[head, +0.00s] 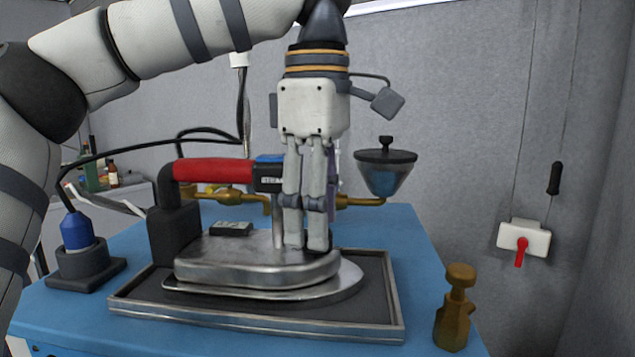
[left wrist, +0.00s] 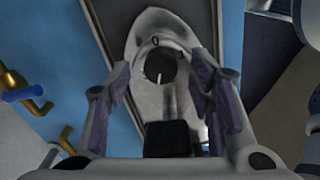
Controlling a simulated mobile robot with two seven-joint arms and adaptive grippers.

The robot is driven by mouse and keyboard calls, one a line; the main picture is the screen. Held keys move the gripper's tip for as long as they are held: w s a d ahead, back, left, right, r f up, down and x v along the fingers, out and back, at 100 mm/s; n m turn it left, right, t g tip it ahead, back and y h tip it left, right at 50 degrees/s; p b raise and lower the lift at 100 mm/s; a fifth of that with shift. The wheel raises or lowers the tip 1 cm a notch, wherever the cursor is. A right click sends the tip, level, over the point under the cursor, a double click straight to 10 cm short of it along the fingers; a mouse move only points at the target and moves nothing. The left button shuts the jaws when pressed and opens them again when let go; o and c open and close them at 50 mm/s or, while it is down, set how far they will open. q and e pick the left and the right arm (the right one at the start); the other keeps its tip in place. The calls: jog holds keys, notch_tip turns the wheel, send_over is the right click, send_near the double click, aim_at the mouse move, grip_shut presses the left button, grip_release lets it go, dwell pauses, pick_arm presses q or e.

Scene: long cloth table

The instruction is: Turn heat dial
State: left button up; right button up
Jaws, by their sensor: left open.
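A metal iron (head: 225,262) with a red handle (head: 215,170) rests on a framed dark tray (head: 255,322). My left gripper (head: 305,243) points straight down over the iron's front part. In the left wrist view, the heat dial (left wrist: 160,68) is a dark round knob with a white pointer line, set in the iron's plate (left wrist: 150,25). A small 0-like mark sits above it. The left gripper is open (left wrist: 163,78), its fingers on either side of the dial. I cannot tell whether they touch it. The dial is hidden in the head view. My right gripper is not in view.
A blue-capped plug in a dark holder (head: 85,262) stands on the left of the blue table (head: 415,240). A brass valve piece (head: 457,310) stands right of the tray. A funnel-shaped cup (head: 385,175) and brass pipes are behind the iron. A white box with a red lever (head: 523,240) hangs right.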

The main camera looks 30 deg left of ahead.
pick_arm(q)
notch_tip(320, 180, up, 11)
jog(key=shift+s, duration=0.2)
jog(key=shift+d+f, duration=0.1)
